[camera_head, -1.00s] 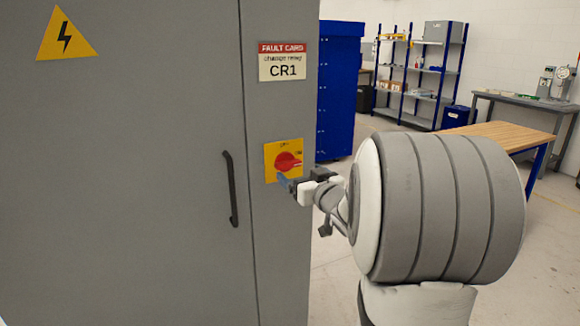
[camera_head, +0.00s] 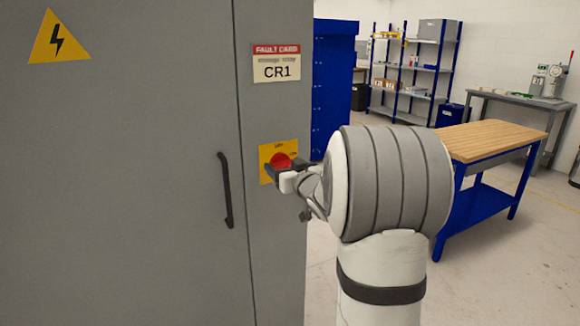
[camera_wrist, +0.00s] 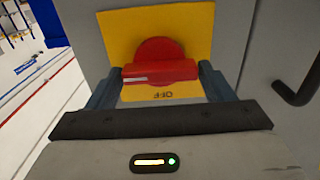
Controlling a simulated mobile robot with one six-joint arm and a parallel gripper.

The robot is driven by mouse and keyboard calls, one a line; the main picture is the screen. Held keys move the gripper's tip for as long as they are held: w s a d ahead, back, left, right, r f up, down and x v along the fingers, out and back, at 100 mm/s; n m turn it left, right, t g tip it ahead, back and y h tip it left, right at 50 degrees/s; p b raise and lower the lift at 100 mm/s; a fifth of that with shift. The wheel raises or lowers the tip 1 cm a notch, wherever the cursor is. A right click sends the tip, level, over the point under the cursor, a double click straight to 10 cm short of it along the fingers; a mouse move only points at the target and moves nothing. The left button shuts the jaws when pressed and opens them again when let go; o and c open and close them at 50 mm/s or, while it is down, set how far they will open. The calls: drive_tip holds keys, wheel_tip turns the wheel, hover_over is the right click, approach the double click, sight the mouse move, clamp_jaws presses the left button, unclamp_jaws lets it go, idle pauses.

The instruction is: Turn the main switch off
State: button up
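The main switch is a red rotary knob (camera_head: 281,160) on a yellow plate (camera_head: 265,153) on the grey cabinet's narrow front panel. In the wrist view the knob (camera_wrist: 160,71) has a bar handle lying across the picture, with a pale mark on its left end. The plate (camera_wrist: 200,22) shows an upside-down "OFF" below the handle. My gripper (camera_wrist: 161,72) is open, with one finger beside each end of the handle. I cannot tell whether the fingers touch it. In the head view my gripper (camera_head: 280,174) is at the plate, hiding its lower part.
The grey cabinet (camera_head: 130,180) has a black door handle (camera_head: 227,190) left of the switch. A "CR1" fault card (camera_head: 276,63) is above. A blue cabinet (camera_head: 333,85), a wooden-topped bench (camera_head: 490,140) and shelves (camera_head: 415,70) stand behind.

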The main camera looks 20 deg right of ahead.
drive_tip(key=c, duration=0.6)
drive_tip(key=shift+d, duration=0.15)
drive_tip(key=shift+f+n+b, duration=0.1)
drive_tip(key=shift+n+b, duration=0.2)
drive_tip(key=shift+b, duration=0.2)
drive_tip(key=n+b, duration=1)
drive_tip(key=n, duration=0.1)
drive_tip(key=n+b, duration=0.5)
drive_tip(key=n, duration=0.1)
drive_tip(key=shift+a+f+b, duration=0.2)
drive_tip(key=shift+a+b, duration=0.1)
drive_tip(key=shift+b, duration=0.05)
drive_tip(key=shift+n, duration=0.3)
